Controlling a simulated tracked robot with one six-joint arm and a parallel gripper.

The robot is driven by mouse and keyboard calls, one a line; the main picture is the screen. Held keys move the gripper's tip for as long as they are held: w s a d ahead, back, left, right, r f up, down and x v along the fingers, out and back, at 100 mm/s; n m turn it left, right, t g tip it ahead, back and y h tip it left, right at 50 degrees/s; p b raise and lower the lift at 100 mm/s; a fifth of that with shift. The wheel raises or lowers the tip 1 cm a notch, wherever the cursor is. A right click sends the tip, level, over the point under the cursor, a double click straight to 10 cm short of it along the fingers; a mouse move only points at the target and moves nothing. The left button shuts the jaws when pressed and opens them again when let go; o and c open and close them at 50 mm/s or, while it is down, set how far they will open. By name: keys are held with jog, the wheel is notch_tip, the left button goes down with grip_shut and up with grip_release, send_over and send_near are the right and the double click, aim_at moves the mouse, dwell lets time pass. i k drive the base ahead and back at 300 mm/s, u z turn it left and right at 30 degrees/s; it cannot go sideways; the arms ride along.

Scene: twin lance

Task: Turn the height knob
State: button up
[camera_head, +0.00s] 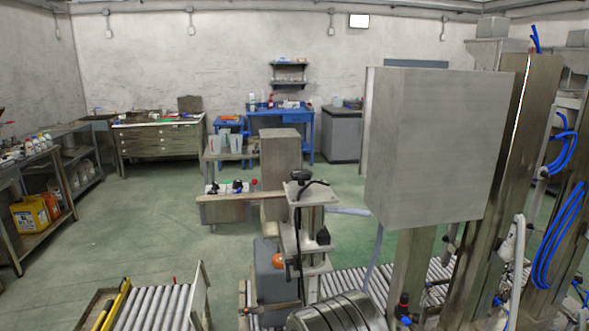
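A metal post assembly (307,235) stands near the middle of the view, beside the large box-shaped steel cabinet (440,148). A black crank-like knob (300,176) sits on its top plate. A smaller black knob (323,236) sits lower on its right side, and an orange ball (278,260) shows at its lower left. I cannot tell for certain which of these is the height knob. My gripper does not show in this view, so its place relative to the knobs is hidden.
Roller conveyors (155,306) run along the bottom. A ribbed steel drum (338,313) is at bottom centre. Steel columns with blue hoses (558,235) crowd the right. Green floor (130,228) is open at left, with a shelf bench (40,190) and blue table (283,118) beyond.

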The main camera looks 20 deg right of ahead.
aim_at(301, 175)
jog(key=i, duration=0.9)
jog(key=z, duration=0.05)
